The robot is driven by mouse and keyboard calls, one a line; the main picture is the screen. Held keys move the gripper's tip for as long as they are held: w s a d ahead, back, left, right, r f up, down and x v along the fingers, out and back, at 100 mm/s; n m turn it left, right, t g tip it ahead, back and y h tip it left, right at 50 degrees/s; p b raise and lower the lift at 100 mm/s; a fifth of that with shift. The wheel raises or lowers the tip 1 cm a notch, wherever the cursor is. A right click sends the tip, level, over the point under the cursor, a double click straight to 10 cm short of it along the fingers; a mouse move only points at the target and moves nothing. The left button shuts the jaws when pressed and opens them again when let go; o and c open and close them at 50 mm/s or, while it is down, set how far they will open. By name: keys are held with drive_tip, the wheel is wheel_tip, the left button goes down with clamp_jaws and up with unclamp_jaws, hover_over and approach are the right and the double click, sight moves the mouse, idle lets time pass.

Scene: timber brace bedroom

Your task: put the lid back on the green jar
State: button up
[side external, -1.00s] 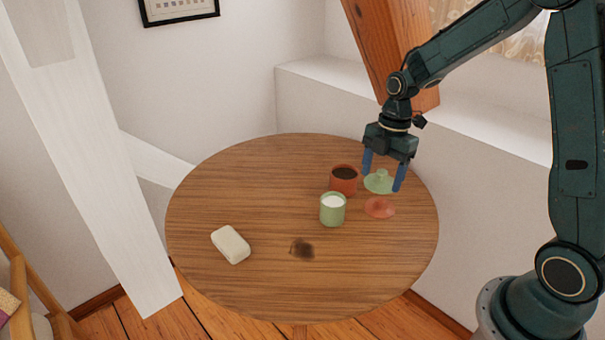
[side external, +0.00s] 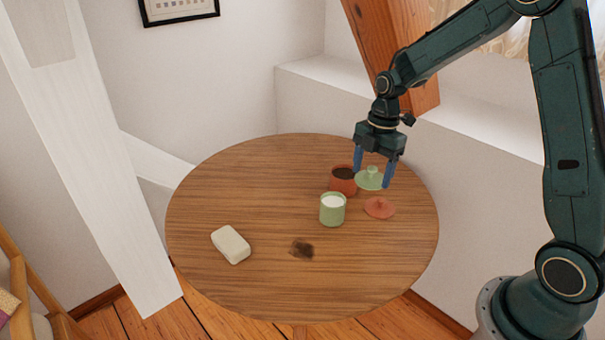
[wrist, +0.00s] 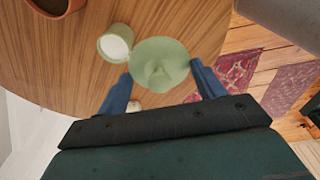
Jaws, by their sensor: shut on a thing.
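The green jar (side external: 332,211) stands upright and uncovered on the round table, with white contents showing at its top. It also shows in the wrist view (wrist: 115,43). My gripper (side external: 373,181) is shut on the green lid (side external: 369,178), its blue fingers on either side of the rim. The lid, knob up, is held above the table, behind and to the right of the jar in the side view. In the wrist view the lid (wrist: 160,66) lies between the fingertips and appears beside the jar, slightly overlapping its edge.
A red-orange jar (side external: 343,180) with dark contents stands close behind the green jar. An orange-red lid (side external: 379,208) lies on the table (side external: 250,185) to the right. The front of the table is clear.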

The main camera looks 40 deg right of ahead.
hover_over(332, 200)
wheel_tip(332, 200, down, 5)
drive_tip(key=shift+d+r, duration=0.1)
drive_tip(key=shift+d, duration=0.1)
drive_tip(key=shift+f, duration=0.2)
drive_tip(key=shift+f, duration=2.95)
drive_tip(key=shift+f, duration=0.2)
idle(0.3)
drive_tip(key=o, duration=1.2)
drive_tip(key=shift+r, duration=0.2)
